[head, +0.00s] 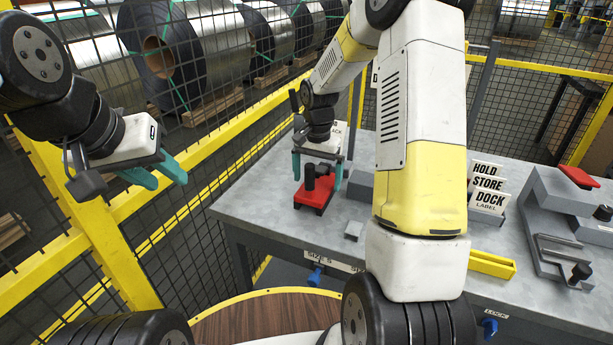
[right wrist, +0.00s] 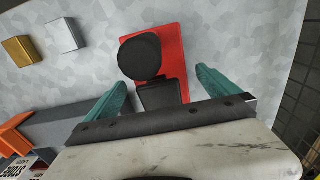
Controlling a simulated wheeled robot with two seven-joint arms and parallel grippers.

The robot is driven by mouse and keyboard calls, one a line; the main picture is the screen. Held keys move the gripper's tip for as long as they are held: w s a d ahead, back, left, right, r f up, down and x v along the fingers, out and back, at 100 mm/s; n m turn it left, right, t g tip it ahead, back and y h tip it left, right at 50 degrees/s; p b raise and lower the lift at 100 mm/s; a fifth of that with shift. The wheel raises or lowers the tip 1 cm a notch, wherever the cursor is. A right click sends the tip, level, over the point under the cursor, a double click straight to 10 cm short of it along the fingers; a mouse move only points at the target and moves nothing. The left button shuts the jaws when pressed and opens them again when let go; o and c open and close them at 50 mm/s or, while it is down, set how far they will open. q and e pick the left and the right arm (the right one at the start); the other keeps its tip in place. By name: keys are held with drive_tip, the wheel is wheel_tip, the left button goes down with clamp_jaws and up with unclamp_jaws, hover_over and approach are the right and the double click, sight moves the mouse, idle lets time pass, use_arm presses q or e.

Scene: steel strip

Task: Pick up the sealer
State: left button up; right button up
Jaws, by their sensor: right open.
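The sealer, seemingly the red-based tool with a black upright part (head: 312,196), sits on the grey steel table. In the right wrist view its red plate (right wrist: 175,45) and round black knob (right wrist: 140,57) lie ahead of the jaws. My right gripper (head: 317,178) is open and points down over the tool, with one teal finger on each side. In the right wrist view the fingers (right wrist: 160,85) stand apart from it, with gaps on both sides. My left gripper (head: 160,177) is open and empty, off to the left by the fence.
The table (head: 262,205) also holds a small grey block (head: 354,230), a yellow tray (head: 492,264), a sign stand reading HOLD, STORE, DOCK (head: 488,190) and a grey fixture with a red pad (head: 578,176). A yellow-framed mesh fence (head: 230,130) runs behind. My right arm hides the table's middle.

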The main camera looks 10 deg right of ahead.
sight(316, 185)
wheel_tip(316, 185, down, 4)
drive_tip(key=shift+s+a+f, duration=0.1)
drive_tip(key=c, duration=2.1)
drive_tip(key=shift+r, duration=0.2)
